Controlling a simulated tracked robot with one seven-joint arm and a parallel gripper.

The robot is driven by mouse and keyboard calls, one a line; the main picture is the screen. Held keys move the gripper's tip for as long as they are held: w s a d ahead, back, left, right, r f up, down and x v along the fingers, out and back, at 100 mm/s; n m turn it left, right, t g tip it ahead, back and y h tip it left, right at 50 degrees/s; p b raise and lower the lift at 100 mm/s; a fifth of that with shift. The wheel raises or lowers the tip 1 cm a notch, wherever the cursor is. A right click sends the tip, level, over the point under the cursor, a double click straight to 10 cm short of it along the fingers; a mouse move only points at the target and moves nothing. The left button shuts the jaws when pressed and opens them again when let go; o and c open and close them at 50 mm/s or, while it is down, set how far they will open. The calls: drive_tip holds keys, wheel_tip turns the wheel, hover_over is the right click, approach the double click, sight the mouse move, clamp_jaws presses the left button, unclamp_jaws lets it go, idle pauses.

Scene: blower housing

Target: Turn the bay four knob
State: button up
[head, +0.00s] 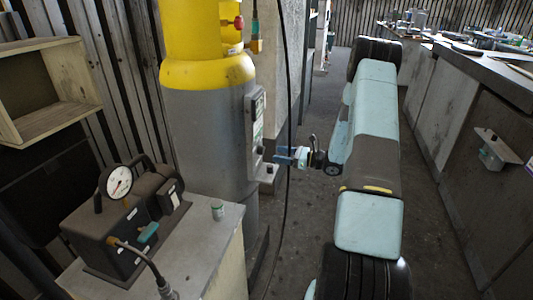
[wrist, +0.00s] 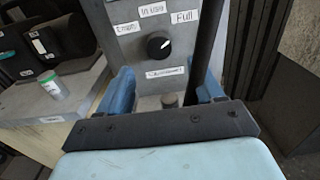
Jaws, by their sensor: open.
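A black round knob (wrist: 159,46) with a white mark sits on a grey panel (wrist: 125,46) in the wrist view. Labels around it read "Empty", "In use" and "Full"; the label below is too small to read. The panel (head: 257,118) shows edge-on in the head view, on the side of a grey cylinder. My gripper (head: 282,157) is open and empty, level with the panel's lower end. In the wrist view its blue fingers (wrist: 168,90) stand apart below the knob, not touching it. A second, grey knob (wrist: 169,99) shows low between them. I read no bay number.
A dark cable (wrist: 203,45) hangs right of the knob, close to the right finger. The grey cylinder (head: 205,130) has a yellow top. A gauge unit (head: 125,215) and a small can (head: 217,210) stand on a pedestal at left. Another box (head: 495,150) is on the right-hand cabinet.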

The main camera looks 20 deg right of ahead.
sight(261, 150)
drive_tip(key=x, duration=0.6)
drive_tip(key=shift+a, duration=0.25)
drive_tip(key=shift+w, duration=0.15)
drive_tip(key=c, duration=1)
